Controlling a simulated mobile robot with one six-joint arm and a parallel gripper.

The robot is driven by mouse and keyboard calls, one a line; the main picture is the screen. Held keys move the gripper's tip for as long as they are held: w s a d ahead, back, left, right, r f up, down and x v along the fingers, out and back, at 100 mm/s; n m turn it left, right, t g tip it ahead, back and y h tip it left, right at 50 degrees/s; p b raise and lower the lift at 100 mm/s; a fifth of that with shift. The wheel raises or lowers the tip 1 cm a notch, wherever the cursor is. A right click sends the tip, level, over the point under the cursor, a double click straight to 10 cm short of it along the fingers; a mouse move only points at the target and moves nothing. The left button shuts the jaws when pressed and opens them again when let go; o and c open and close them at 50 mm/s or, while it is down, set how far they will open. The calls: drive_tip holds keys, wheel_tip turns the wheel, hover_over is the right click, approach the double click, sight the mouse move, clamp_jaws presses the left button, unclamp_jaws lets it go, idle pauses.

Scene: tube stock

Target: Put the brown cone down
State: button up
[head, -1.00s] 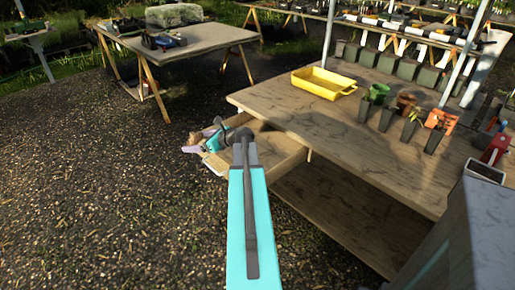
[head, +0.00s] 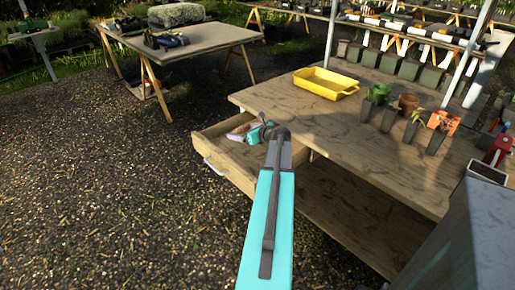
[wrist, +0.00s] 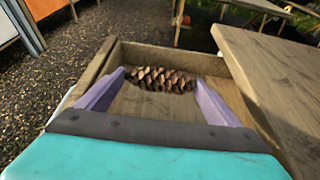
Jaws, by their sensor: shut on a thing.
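The brown cone (wrist: 162,79) is a scaly pine cone. In the wrist view it lies crosswise between the purple fingers of my gripper (wrist: 160,88), which is shut on it. Behind and below it is the open wooden drawer (wrist: 190,58). In the head view my gripper (head: 238,133) is over the drawer (head: 233,165), near its back left part. The cone cannot be made out clearly in the head view. Whether it touches the drawer's floor cannot be told.
The drawer sticks out from a wooden bench (head: 330,125), whose top edge is close on the right. The bench bears a yellow tray (head: 325,84) and several pots. Another table (head: 190,40) stands at the back left. Gravel lies open on the left.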

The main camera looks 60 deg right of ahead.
hover_over(244, 153)
drive_tip(key=shift+f, duration=3.1)
drive_tip(key=shift+f, duration=0.1)
drive_tip(key=shift+f, duration=1.8)
drive_tip(key=shift+f, duration=0.15)
drive_tip(key=o, duration=0.9)
